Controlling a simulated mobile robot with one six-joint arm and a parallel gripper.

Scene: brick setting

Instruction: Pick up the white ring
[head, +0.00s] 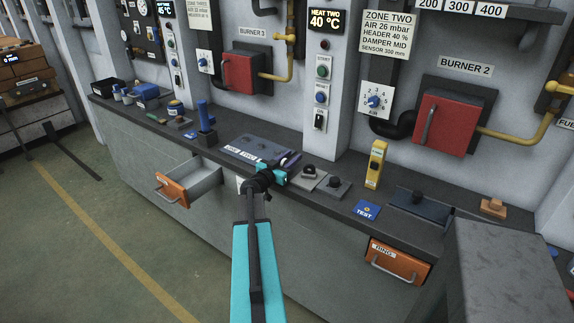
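I cannot make out a white ring in the head view. My gripper (286,169), with teal parts, is over the grey counter (335,201) at its middle, beside a dark panel with a white label strip (241,153). A dark purplish item (291,158) is right at the gripper; I cannot tell whether it is held. The view does not show whether the fingers are open or shut. An orange-fronted drawer (397,262) labelled RING is at the lower right and looks closed. Another orange-fronted drawer (175,190) at the left is pulled out, and its visible inside looks empty.
A blue upright handle (204,114) stands to the left. Red burner boxes (443,124) are on the wall behind.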

